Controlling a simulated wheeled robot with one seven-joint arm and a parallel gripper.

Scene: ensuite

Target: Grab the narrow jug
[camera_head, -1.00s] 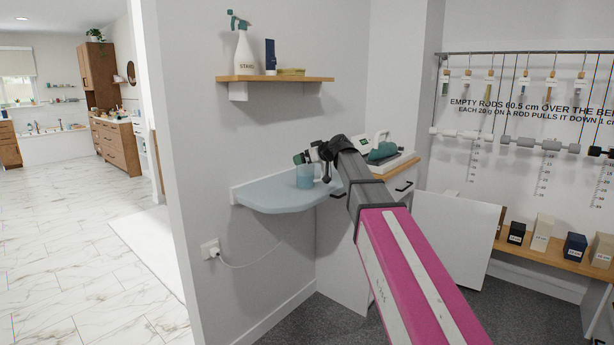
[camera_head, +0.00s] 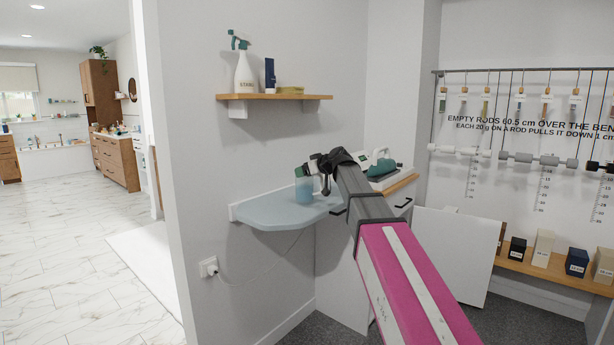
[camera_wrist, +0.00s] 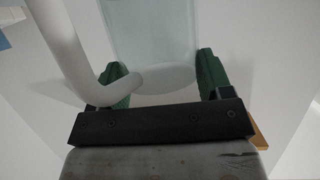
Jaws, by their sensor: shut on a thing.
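The narrow jug (camera_head: 304,190) is a see-through, pale blue vessel, upright at the blue-grey wall shelf (camera_head: 270,213). My gripper (camera_head: 304,172) has its green fingers around the jug's upper part. In the wrist view the jug (camera_wrist: 152,35) lies between the two green fingers of my gripper (camera_wrist: 163,80), which is shut on it. A thick pale curved bar, perhaps its handle (camera_wrist: 66,55), runs past the left finger. I cannot tell whether the jug's base touches the shelf.
A wooden shelf (camera_head: 275,97) with a spray bottle (camera_head: 244,72) hangs above. A counter with a green and white device (camera_head: 382,168) stands just right of the jug. A white panel (camera_head: 455,255) leans behind my arm. Open tiled floor (camera_head: 70,240) lies left.

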